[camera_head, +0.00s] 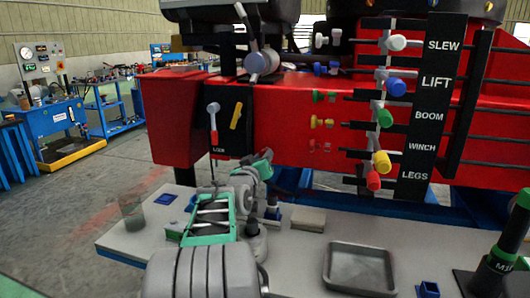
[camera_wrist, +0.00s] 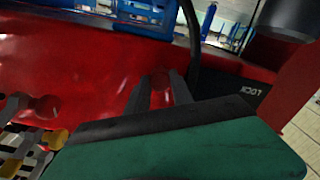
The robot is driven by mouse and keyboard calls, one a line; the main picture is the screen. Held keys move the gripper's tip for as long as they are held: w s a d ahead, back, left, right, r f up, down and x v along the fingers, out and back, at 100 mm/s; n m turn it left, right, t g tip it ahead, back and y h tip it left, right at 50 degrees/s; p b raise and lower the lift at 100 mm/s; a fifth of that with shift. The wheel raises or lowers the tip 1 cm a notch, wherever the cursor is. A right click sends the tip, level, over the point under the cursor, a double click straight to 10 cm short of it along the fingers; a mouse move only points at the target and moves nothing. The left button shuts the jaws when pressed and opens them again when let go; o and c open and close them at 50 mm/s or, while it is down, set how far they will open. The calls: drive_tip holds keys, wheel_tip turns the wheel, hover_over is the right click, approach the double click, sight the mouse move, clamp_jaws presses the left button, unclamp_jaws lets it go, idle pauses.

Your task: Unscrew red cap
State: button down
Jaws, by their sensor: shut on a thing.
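My gripper (camera_head: 266,155) reaches up to the lower part of the red crane panel (camera_head: 290,110). Its green body fills the bottom of the wrist view, and its two dark fingers (camera_wrist: 160,82) point at the red surface. A small round red cap (camera_wrist: 161,93) shows between the fingers, and they are shut on it. In the head view the cap is hidden behind my gripper. Whether the cap has turned or come loose cannot be told.
A black LOCK plate (camera_head: 228,122) with a red-handled lever is left of my gripper. Coloured fittings (camera_head: 321,122) and labelled levers (camera_head: 384,120) are to the right.

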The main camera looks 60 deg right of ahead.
drive_tip(key=n+p, duration=0.2)
drive_tip(key=n, duration=0.3)
drive_tip(key=shift+f+p, duration=0.1)
drive_tip(key=shift+p, duration=0.25)
drive_tip(key=n+p, duration=0.3)
drive_tip(key=n, duration=0.2)
drive_tip(key=shift+p, duration=0.35)
